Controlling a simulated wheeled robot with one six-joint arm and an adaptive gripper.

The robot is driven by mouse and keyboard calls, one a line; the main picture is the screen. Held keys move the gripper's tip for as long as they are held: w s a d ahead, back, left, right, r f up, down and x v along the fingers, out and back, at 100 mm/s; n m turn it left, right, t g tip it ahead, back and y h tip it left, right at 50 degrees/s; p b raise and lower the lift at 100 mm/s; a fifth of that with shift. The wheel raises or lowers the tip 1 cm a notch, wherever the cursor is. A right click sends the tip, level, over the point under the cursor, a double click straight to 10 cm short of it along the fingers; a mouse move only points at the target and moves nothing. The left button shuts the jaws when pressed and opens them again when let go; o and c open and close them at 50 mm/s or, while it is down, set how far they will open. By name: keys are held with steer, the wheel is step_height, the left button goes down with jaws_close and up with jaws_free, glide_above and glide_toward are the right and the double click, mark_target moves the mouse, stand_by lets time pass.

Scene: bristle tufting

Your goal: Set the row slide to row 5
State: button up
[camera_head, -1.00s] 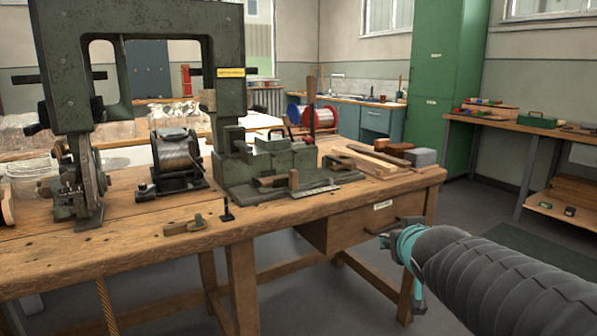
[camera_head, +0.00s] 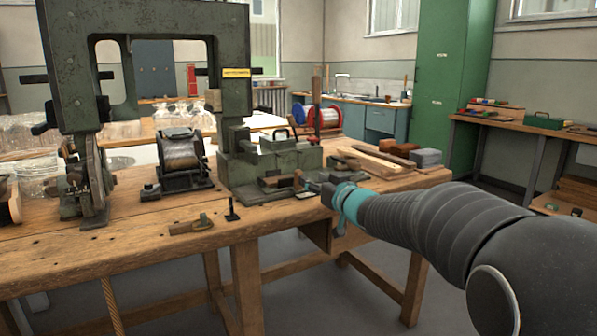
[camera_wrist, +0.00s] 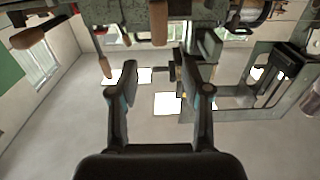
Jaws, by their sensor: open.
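The green tufting machine (camera_head: 145,60) stands on the wooden bench, with a low slide assembly (camera_head: 268,193) at the foot of its right column. A short upright wooden handle (camera_head: 297,180) stands on the front of this assembly. I cannot read any row marks. My gripper (camera_head: 318,187) is just right of this handle, partly hidden behind my teal wrist. In the wrist view, which is upside down, my gripper (camera_wrist: 158,75) has its two fingers wide apart with nothing between them. A wooden handle (camera_wrist: 158,22) hangs beyond the fingertips, roughly centred between them, apart from both.
A wire spool (camera_head: 181,158) and a small wooden-handled tool (camera_head: 191,226) are on the bench to the left. A small black upright peg (camera_head: 232,210) stands near the front edge. Wooden strips (camera_head: 365,161) and a grey block (camera_head: 426,158) lie to the right.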

mark_target(300, 172)
steer(key=x, duration=0.8)
steer(key=shift+w+a+p, duration=0.25)
steer(key=shift+p, duration=0.1)
jaws_close()
